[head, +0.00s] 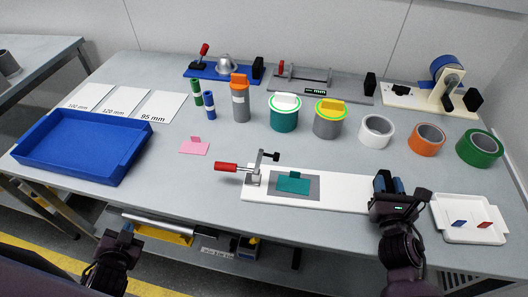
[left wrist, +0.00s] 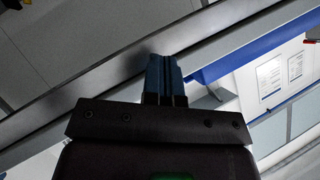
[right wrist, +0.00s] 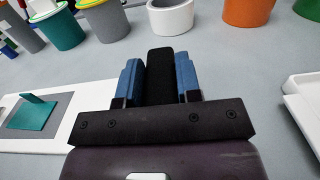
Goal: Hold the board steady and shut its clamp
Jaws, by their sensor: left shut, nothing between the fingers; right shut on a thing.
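The white board (head: 342,194) lies on the table, with a grey pad (head: 312,195) and a teal piece with an upright tab (head: 293,183) on it. Its clamp (head: 256,172) is at the left end, the metal arm raised off the pad and the red handle (head: 226,167) pointing left. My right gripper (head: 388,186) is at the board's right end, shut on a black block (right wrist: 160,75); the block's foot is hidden. The board also shows in the right wrist view (right wrist: 75,128). My left gripper (head: 127,232) is shut and empty, off the table's front edge; its blue fingers meet in the left wrist view (left wrist: 162,78).
A blue tray (head: 75,165) stands at the left, with a pink piece (head: 194,147) to its right. A white tray (head: 468,236) with two small pieces is right of my right gripper. Tape rolls and tubs stand behind the board.

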